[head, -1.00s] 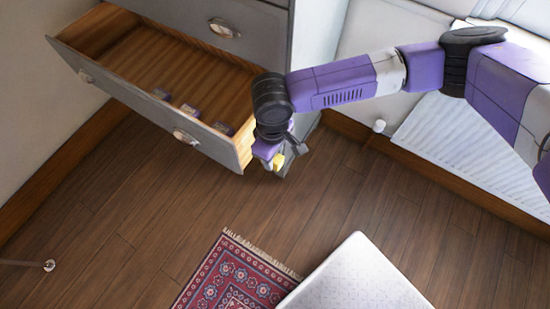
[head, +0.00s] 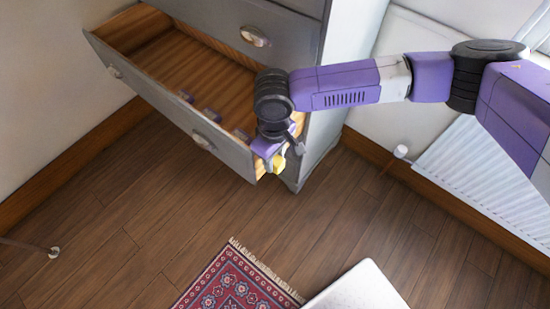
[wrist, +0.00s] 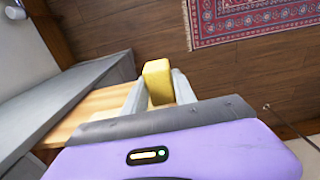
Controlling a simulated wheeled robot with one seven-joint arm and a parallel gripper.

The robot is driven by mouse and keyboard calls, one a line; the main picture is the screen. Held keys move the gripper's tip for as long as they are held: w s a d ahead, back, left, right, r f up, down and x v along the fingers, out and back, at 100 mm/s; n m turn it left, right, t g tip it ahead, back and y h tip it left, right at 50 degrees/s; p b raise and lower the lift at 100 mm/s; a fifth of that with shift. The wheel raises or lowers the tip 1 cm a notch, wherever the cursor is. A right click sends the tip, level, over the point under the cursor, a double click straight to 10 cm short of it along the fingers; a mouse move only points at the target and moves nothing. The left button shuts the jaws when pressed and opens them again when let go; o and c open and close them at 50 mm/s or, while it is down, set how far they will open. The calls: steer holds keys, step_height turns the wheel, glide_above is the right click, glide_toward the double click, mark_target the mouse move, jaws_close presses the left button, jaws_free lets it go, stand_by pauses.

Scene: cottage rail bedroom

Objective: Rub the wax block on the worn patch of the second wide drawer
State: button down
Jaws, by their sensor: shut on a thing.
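The wide drawer (head: 180,118) is pulled out of the grey chest, its wooden inside showing. My gripper (head: 277,160) is at the drawer's near right corner, beside its right side wall. It is shut on the yellow wax block (wrist: 158,82), which sits between the two fingers in the wrist view; part of it also shows in the head view (head: 279,162). The wooden side of the drawer (wrist: 90,112) lies left of the fingers in the wrist view. I cannot tell whether the block touches the wood. The worn patch cannot be made out.
A closed drawer with a metal handle (head: 255,37) is above the open one. Several small purple-grey items lie inside the open drawer. A patterned red rug (head: 238,284) and a white surface (head: 358,288) are in front. A radiator (head: 485,180) is at right. Bare floor lies between.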

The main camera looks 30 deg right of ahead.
steer(key=shift+w+a, duration=0.3)
steer(key=shift+w, duration=0.6)
stand_by(0.4)
steer(key=d, duration=0.2)
steer(key=w+d+p, duration=0.1)
steer(key=shift+w+d, duration=0.1)
steer(key=shift+d, duration=0.3)
steer(key=shift+w+p, duration=0.1)
steer(key=shift+p, duration=0.25)
steer(key=shift+a, duration=0.15)
steer(key=shift+s+a+p, duration=0.35)
steer(key=shift+a+p, duration=0.25)
steer(key=shift+a, duration=0.3)
steer(key=shift+s+a+p, duration=0.3)
steer(key=shift+a+p, duration=0.3)
steer(key=shift+a, duration=0.3)
steer(key=shift+s, duration=0.1)
